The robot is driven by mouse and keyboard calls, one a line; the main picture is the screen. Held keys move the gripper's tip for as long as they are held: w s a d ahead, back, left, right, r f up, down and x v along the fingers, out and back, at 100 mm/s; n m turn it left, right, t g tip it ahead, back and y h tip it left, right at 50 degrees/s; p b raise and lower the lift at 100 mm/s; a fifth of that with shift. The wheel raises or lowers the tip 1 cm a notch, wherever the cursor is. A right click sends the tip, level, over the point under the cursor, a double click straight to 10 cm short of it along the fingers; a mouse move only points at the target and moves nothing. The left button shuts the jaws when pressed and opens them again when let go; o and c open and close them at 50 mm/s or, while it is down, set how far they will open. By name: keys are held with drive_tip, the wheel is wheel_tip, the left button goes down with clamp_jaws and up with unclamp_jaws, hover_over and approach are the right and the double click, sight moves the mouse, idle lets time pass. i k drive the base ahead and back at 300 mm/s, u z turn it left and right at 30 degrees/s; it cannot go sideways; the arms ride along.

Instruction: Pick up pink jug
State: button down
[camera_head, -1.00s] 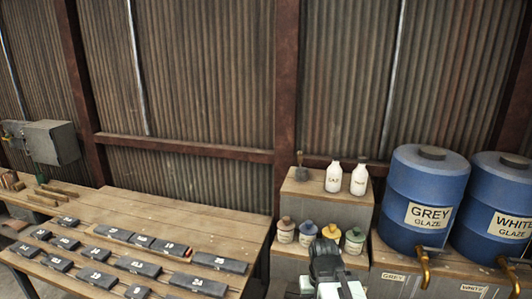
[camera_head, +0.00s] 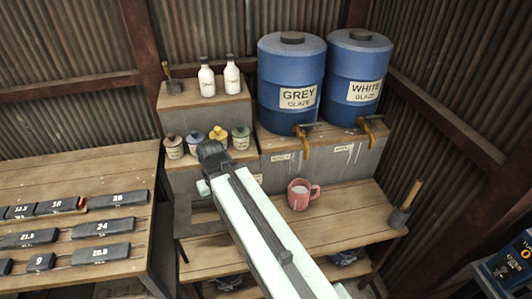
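The pink jug (camera_head: 299,195) stands upright on a low wooden table below the blue glaze barrels. Its handle points to the right, and its inside looks whitish. My pale arm with a dark joint reaches up from the bottom centre, just left of the jug and apart from it in the picture. No gripper fingers can be made out, so I cannot tell where my gripper is relative to the jug.
The low table (camera_head: 345,222) has free room right of the jug; a wooden-handled tool (camera_head: 403,207) is at its right end. Grey (camera_head: 291,85) and white (camera_head: 355,78) glaze barrels with taps stand behind. Small jars and white bottles are at back left. A bench (camera_head: 100,185) holds labelled dark blocks.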

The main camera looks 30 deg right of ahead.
sight(298, 191)
drive_tip(key=k, duration=0.5)
drive_tip(key=u, duration=1.9)
drive_tip(key=k, duration=0.85)
drive_tip(key=z, duration=0.1)
drive_tip(key=i, duration=0.4)
drive_tip(key=z, duration=0.05)
